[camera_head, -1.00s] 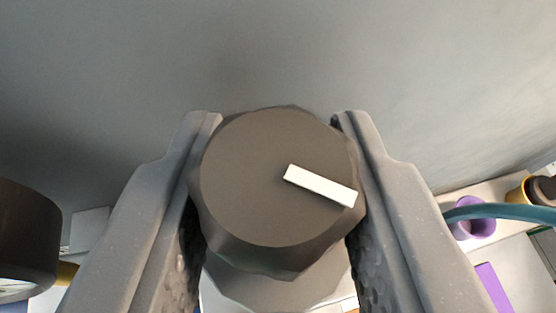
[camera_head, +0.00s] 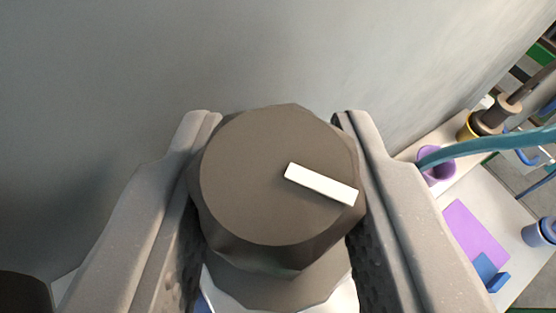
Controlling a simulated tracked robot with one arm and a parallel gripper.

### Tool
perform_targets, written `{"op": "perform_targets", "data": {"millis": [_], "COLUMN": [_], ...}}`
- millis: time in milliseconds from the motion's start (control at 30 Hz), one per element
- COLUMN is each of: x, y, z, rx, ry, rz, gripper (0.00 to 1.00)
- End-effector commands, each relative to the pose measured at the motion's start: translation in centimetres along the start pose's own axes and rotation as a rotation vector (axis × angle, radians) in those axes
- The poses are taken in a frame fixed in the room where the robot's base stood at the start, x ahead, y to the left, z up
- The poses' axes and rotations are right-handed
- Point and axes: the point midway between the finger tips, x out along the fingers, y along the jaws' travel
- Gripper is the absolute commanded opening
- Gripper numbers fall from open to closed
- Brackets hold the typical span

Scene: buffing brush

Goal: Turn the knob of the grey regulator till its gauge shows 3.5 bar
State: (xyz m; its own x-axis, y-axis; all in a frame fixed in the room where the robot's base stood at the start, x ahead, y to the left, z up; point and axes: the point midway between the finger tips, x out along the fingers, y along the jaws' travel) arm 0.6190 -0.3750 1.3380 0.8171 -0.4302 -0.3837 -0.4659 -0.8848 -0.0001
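The dark grey-brown knob (camera_head: 255,185) fills the middle of the view, with a white pointer bar (camera_head: 321,184) on its face aimed right and slightly down. My gripper (camera_head: 278,135) has one finger on each side of the knob and is shut on it. The regulator's body is mostly hidden below and behind the knob. A dark rounded part (camera_head: 22,293) shows at the bottom left corner; I cannot tell what it belongs to. No gauge face or reading is visible.
A grey wall (camera_head: 270,50) fills the background. At the right are a teal hose (camera_head: 490,144), a purple cup (camera_head: 438,170), a purple sheet (camera_head: 472,234) on a white surface, a blue block (camera_head: 490,271) and a blue-grey cup (camera_head: 540,232).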

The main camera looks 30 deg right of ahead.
Motion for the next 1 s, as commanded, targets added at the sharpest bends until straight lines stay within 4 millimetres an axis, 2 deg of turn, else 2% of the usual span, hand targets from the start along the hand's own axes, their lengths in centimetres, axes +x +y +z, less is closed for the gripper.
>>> {"op": "perform_targets", "data": {"millis": [433, 467, 533, 867, 1000], "x": [-0.03, -0.03, -0.03, -0.14, -1.01], "y": [-0.09, -0.1, -0.09, -0.07, -0.06], "z": [-0.08, -0.08, -0.07, -0.05, -0.1], "rx": [0.001, 0.001, 0.001, 0.001, 0.002], "ry": [0.002, 0.002, 0.002, 0.001, 0.002], "rz": [0.004, 0.004, 0.004, 0.004, 0.004], "gripper": [0.07, 0.33, 0.52, 0.52, 0.52]}}
